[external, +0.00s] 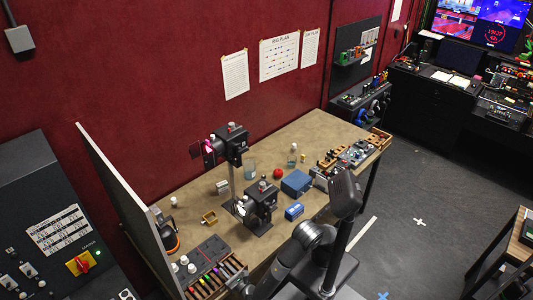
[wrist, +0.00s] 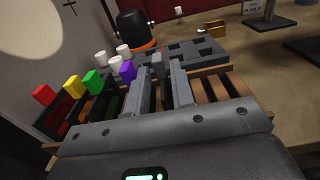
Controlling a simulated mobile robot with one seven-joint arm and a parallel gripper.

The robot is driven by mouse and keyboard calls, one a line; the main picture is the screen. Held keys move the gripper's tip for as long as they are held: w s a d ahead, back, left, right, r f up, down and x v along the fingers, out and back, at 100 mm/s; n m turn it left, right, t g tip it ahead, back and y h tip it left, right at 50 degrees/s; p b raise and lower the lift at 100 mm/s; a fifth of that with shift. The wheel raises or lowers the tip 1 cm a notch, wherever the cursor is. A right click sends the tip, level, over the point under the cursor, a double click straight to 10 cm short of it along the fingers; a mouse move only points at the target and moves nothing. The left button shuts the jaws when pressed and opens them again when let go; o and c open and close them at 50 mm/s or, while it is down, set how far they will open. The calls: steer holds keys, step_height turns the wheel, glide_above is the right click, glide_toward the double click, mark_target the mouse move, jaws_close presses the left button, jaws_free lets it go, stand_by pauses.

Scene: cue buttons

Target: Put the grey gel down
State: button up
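My gripper (wrist: 160,80) is low over the wooden gel rack (wrist: 222,69), its two fingers pointing away from the wrist camera. A narrow grey piece, which looks like the grey gel (wrist: 158,66), stands between the fingertips; the fingers hide most of it. To its left, purple (wrist: 128,71), green (wrist: 92,81), yellow (wrist: 73,85) and red (wrist: 44,94) gels stand in the rack. Slots to the right of the fingers look empty. In the external view my gripper (external: 240,285) is at the rack's right part; the grey gel cannot be made out there.
A black lamp with an orange ring (wrist: 134,27) stands behind. A tall grey panel (external: 125,190) borders the table's left end. Black stands (external: 262,208) occupy the middle.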

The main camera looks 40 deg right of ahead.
mark_target(223, 267)
steer(key=w, duration=0.3)
steer(key=shift+w, duration=0.2)
jaws_close()
steer(key=shift+r, duration=0.1)
